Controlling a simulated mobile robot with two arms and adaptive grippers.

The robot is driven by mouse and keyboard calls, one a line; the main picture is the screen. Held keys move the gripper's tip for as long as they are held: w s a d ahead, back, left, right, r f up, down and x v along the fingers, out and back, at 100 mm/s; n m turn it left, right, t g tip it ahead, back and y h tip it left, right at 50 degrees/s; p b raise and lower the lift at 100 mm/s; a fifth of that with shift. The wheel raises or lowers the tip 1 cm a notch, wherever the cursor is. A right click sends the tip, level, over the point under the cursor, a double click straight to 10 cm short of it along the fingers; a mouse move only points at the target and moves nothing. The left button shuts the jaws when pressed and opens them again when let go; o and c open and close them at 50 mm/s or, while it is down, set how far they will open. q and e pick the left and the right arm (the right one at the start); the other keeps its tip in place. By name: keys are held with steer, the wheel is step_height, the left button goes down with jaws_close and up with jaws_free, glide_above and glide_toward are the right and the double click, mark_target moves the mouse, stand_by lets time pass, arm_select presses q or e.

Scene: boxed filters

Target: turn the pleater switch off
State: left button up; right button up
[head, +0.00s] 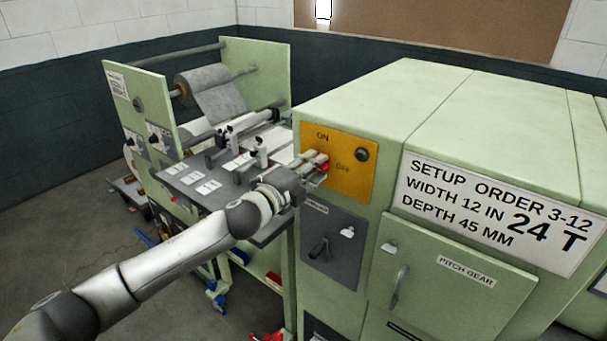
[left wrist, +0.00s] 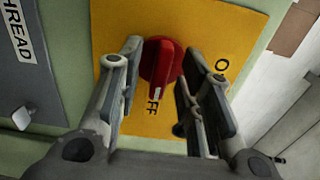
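The pleater switch is a red rotary knob (head: 324,167) on a yellow plate (head: 355,184) on the green machine's front. The plate carries the words ON and OFF. My left gripper (head: 318,164) reaches the plate from the left, its fingers at the knob. In the left wrist view the red knob (left wrist: 160,62) shows between the two open fingers (left wrist: 166,85), nearer the left finger. I cannot tell whether a finger touches it. Part of the OFF lettering shows just below the knob and an O to its right. My right gripper is not in view.
A dark round button (head: 362,154) sits on the plate's upper right. Below is a grey panel (head: 333,246) with a lever. A setup sign (head: 497,212) and a pitch gear door (head: 450,280) are to the right. A paper roll stand (head: 212,85) is at the left.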

arm_select(q)
steer(key=v, duration=1.2)
steer(key=shift+w, duration=0.1)
